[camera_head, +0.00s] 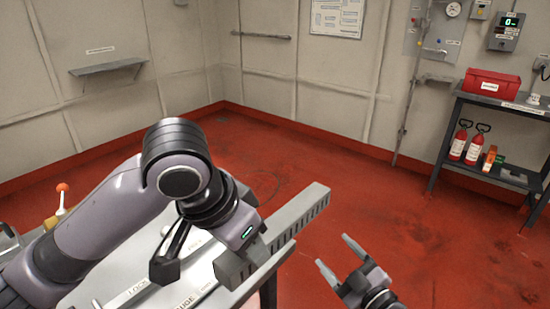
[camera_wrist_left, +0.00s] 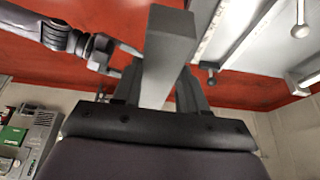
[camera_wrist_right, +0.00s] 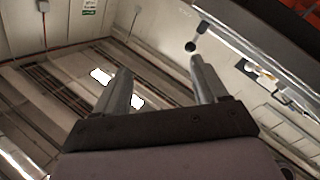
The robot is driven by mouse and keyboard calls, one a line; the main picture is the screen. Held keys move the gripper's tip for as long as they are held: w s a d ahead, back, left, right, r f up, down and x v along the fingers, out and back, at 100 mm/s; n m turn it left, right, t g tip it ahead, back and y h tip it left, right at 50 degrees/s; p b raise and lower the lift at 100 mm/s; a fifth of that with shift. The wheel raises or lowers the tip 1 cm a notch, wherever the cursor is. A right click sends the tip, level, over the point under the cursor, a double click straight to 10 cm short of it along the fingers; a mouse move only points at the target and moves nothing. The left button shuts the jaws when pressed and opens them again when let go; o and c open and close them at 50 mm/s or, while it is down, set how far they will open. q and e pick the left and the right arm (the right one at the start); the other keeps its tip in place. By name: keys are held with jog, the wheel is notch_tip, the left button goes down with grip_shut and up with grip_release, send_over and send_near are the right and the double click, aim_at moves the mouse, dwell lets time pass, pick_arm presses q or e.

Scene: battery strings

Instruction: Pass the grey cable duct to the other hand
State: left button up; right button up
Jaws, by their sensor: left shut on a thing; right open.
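The grey cable duct (camera_head: 297,217) is a straight bar with slots along its side. It is held above the near bench's right edge, its far end pointing up and right over the floor. My left gripper (camera_wrist_left: 158,88) is shut on the duct, which passes between its fingers in the left wrist view (camera_wrist_left: 168,45). In the head view the left fingers are mostly hidden by the wrist and duct. My right gripper (camera_head: 333,250) is open, below and right of the duct's far end, apart from it. In the right wrist view nothing lies between its fingers (camera_wrist_right: 161,66).
The bench (camera_head: 262,270) with pale labelled parts lies under my left arm. A dark shelf unit (camera_head: 490,100) at right carries a red box (camera_head: 492,84) and red extinguishers (camera_head: 474,146). A wall shelf (camera_head: 107,67) is at back left. The red floor between is clear.

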jog(key=w+a+r+n+g+y, duration=0.1)
jog(key=w+r+n+g+y, duration=0.1)
jog(key=w+r+n+y, duration=0.55)
jog(key=w+a+r+n+g+y, duration=0.25)
jog(key=r+n, duration=0.55)
jog(key=r, duration=0.7)
jog(key=s+a+r+n+g+h, duration=0.1)
jog(key=s+a+r+n+g, duration=0.25)
jog(key=s+a+g, duration=0.35)
jog(key=s+a+r+n+g+h, duration=0.15)
jog(key=s+a+n+g, duration=0.25)
jog(key=a+g, duration=0.4)
jog(key=m+t+h, duration=0.3)
jog(key=m+h, duration=0.5)
jog(key=h, duration=0.8)
send_near(276, 219)
jog(key=shift+y, duration=0.25)
notch_tip(276, 219, down, 10)
jog(key=shift+d+f, duration=0.15)
jog(key=shift+f, duration=0.05)
